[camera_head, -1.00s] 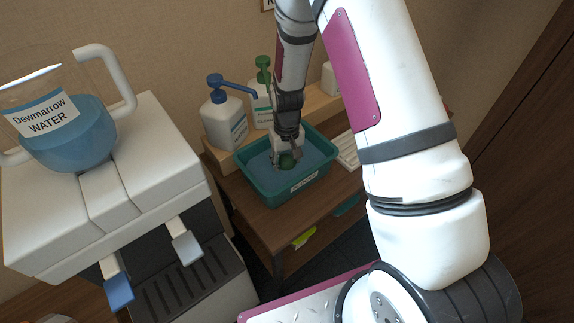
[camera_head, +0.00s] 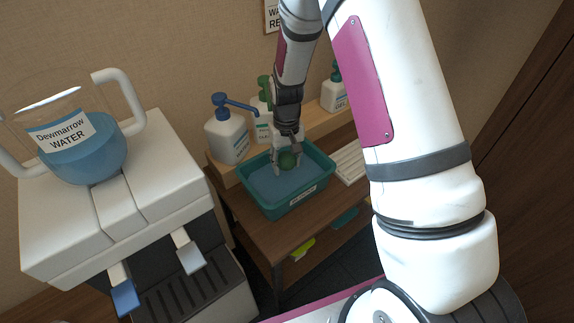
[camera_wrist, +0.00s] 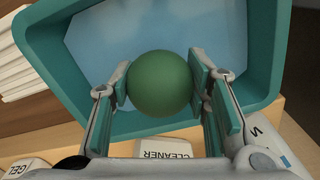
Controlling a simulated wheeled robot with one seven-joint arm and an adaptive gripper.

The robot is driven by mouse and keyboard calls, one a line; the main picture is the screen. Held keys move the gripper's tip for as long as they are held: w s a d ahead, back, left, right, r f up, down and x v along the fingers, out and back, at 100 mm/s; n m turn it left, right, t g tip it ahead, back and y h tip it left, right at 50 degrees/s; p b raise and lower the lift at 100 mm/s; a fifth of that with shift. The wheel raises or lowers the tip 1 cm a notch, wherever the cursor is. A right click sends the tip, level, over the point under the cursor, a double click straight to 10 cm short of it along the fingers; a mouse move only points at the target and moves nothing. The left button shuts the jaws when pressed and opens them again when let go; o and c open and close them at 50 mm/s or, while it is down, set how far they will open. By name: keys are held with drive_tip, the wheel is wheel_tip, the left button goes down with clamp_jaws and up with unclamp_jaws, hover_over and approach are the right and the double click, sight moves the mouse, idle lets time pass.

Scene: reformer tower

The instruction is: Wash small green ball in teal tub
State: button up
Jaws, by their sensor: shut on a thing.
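The small green ball (camera_head: 288,159) is between the fingers of my gripper (camera_head: 287,163). In the wrist view the ball (camera_wrist: 160,83) sits between the two pads of my gripper (camera_wrist: 161,88), which is shut on it. The teal tub (camera_head: 297,201) stands on the wooden stand and holds blue liquid. The ball is over the tub's back part, and it shows whole and clear of the liquid in the wrist view. The tub (camera_wrist: 50,55) and its liquid fill much of that view. How high the ball is above the liquid is hard to tell.
Pump bottles stand behind the tub: a blue-topped one (camera_head: 227,136), a green-topped one (camera_head: 262,122) and a teal-topped one (camera_head: 334,95). A white slatted rack (camera_head: 350,163) lies right of the tub. A white machine with a water jug (camera_head: 75,150) stands at left.

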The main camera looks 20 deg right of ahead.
drive_tip(key=shift+r+p, duration=0.7)
drive_tip(key=shift+r, duration=1.65)
